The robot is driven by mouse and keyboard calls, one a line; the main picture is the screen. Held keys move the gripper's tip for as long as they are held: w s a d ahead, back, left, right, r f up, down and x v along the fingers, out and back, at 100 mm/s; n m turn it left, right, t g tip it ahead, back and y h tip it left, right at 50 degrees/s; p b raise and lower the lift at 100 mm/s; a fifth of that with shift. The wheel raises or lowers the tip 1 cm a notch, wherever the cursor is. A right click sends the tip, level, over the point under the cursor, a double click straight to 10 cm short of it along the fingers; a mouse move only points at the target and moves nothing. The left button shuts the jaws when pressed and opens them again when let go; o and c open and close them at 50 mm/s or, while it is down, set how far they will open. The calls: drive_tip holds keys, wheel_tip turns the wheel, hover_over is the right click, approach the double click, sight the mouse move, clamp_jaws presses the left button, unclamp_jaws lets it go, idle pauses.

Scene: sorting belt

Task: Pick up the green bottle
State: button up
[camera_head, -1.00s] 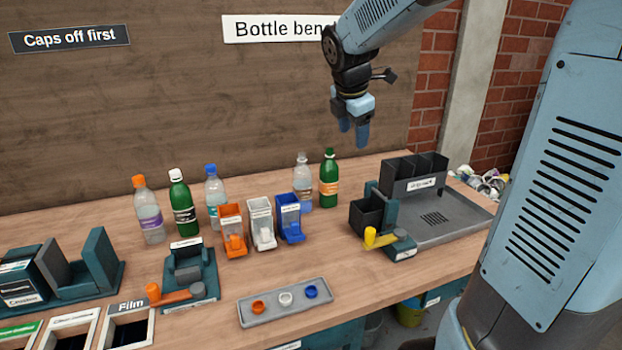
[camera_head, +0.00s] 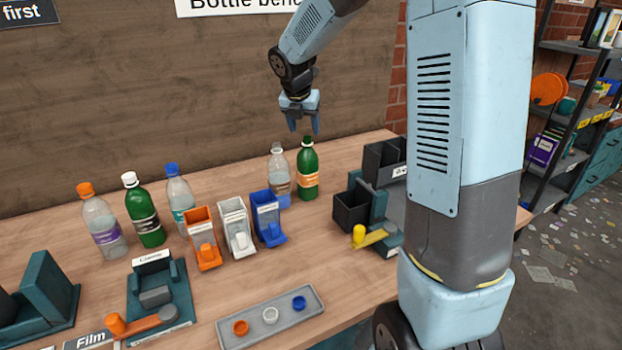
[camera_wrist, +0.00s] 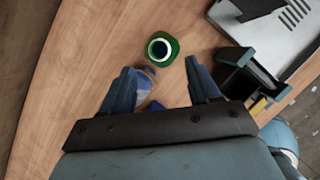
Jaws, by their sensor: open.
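A green bottle (camera_head: 308,171) with an orange label and dark green top stands upright at the back of the bench. It shows from above in the wrist view (camera_wrist: 162,48), just beyond the fingertips. A second green bottle (camera_head: 146,212), with a white cap and dark label, stands further left.
A clear bottle (camera_head: 278,176) stands close on the left of the orange-labelled bottle, partly behind a finger in the wrist view. Orange (camera_head: 202,238), white (camera_head: 235,227) and blue (camera_head: 267,218) dispensers stand in front. A dark bin (camera_head: 352,207) is to the right.

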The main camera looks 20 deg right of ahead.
sight(307, 137)
drive_tip(key=shift+x, duration=0.85)
drive_tip(key=shift+w+x, duration=0.15)
drive_tip(key=shift+x, duration=1.15)
drive_tip(key=shift+w+x, duration=0.15)
drive_tip(key=shift+x, duration=1.15)
drive_tip(key=shift+d+r, duration=0.1)
drive_tip(key=shift+r, duration=0.05)
drive_tip(key=shift+c, duration=0.2)
clamp_jaws()
